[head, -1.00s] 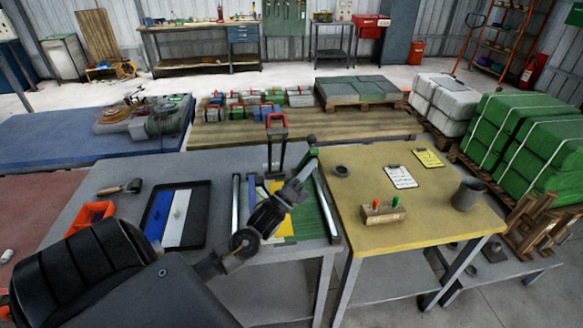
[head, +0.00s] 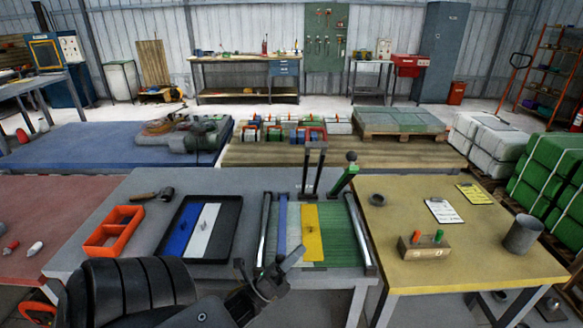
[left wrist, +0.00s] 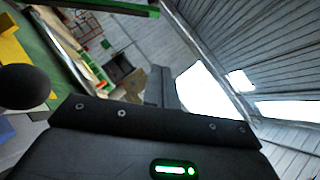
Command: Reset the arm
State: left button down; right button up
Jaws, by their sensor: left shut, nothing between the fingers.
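My left gripper (head: 290,258) is shut and empty in the head view. My left arm comes in from the lower left, folded low, and the gripper points up and to the right. The left wrist view is tilted and shows a dark casing with a green light across the bottom; the fingertips cannot be made out there. My right gripper is not in view.
On the grey table are an orange bin (head: 112,232), a black tray (head: 230,232) with blue and white strips, a hammer (head: 165,193), and a yellow strip (head: 312,240) on the mat. A green-handled lever (head: 345,178) stands behind. A yellow table (head: 400,270) adjoins on the right.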

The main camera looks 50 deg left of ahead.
pick_arm(q)
jog(key=shift+s+f, duration=0.3)
jog(key=shift+s, duration=0.3)
